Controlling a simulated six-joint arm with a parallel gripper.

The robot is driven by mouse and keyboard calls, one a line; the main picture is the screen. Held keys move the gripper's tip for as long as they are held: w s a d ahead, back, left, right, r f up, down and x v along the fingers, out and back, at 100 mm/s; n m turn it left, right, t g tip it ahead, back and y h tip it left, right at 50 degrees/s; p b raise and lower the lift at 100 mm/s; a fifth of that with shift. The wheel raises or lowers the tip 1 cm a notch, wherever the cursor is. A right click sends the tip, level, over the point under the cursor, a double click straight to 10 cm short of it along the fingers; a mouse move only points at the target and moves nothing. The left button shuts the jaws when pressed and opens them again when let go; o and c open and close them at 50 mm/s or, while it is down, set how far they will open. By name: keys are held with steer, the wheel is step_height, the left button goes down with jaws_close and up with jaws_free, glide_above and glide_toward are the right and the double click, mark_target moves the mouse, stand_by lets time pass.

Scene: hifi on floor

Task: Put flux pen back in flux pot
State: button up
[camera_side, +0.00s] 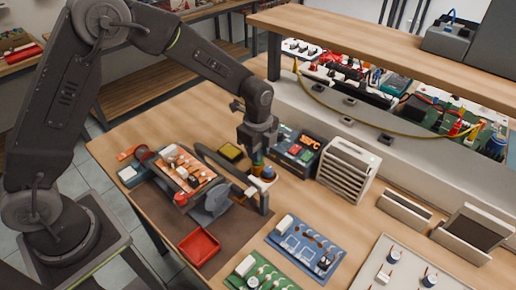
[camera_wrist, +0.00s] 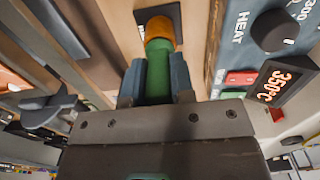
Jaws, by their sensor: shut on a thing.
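My gripper (camera_side: 257,152) points down over the workbench, beside the heat station. In the wrist view my gripper (camera_wrist: 157,80) is shut on the flux pen, a green cylinder (camera_wrist: 158,72) with an orange end (camera_wrist: 159,30). In the side view the pen (camera_side: 257,158) shows only as a small green piece below the jaws. A small dark square (camera_wrist: 174,14) lies beyond the orange end in the wrist view; I cannot tell whether it is the flux pot or whether the pen touches it.
The heat station (camera_side: 298,146) reads 350°C and stands close to the right of my gripper. A beige slotted rack (camera_side: 346,170) is beyond it. A board holder (camera_side: 185,175), a red tray (camera_side: 199,247) and a blue circuit board (camera_side: 305,246) are nearby.

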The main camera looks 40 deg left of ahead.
steer(key=o, duration=1.5)
steer(key=shift+c, duration=0.2)
steer(key=shift+r, duration=3.5)
